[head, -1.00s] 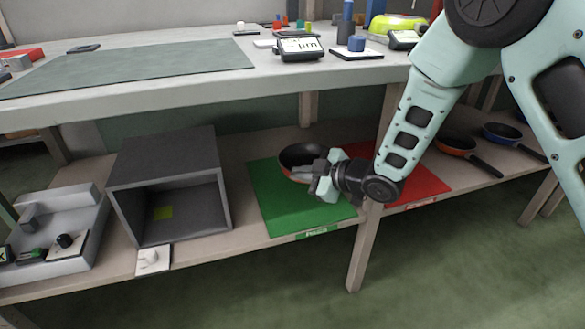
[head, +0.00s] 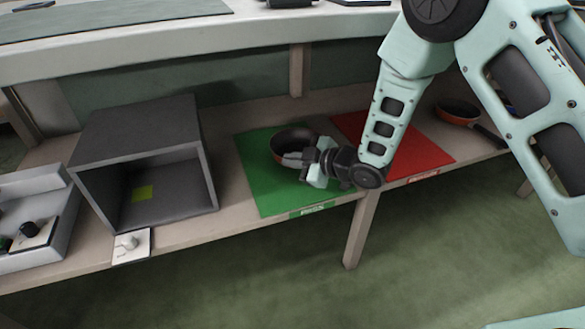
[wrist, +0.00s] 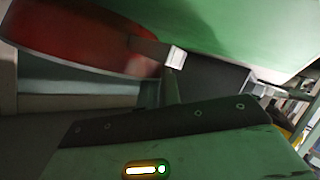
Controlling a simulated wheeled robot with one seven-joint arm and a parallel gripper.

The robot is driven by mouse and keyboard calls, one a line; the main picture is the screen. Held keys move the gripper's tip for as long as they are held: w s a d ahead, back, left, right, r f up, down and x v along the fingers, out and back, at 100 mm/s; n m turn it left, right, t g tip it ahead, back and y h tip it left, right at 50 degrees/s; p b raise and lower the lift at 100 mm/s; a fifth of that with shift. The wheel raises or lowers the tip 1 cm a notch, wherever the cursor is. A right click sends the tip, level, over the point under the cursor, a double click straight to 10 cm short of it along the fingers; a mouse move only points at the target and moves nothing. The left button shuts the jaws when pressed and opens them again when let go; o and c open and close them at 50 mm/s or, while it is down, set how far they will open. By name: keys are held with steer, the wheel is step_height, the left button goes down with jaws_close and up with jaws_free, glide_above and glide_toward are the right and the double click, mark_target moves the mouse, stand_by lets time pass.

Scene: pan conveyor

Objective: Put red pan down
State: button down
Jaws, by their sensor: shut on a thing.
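The red pan (head: 293,143) is over the green mat (head: 262,190), toward its back right part. Its dark inside faces up in the head view, and its red outer side (wrist: 75,35) shows at the upper left of the wrist view. My gripper (head: 303,160) is shut on the pan's handle, which the fingers mostly hide. A fingertip (wrist: 173,57) shows against the handle in the wrist view. The pan is low over the mat; I cannot tell whether its base touches it.
A grey open-front box (head: 160,200) stands left of the green mat. A red mat (head: 425,160) lies to the right, behind my arm. An orange-sided pan (head: 458,112) sits farther right on the same shelf. The upper bench (head: 240,40) overhangs the back.

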steer(key=shift+f, duration=0.55)
steer(key=shift+f, duration=0.15)
steer(key=c, duration=1.6)
jaws_free()
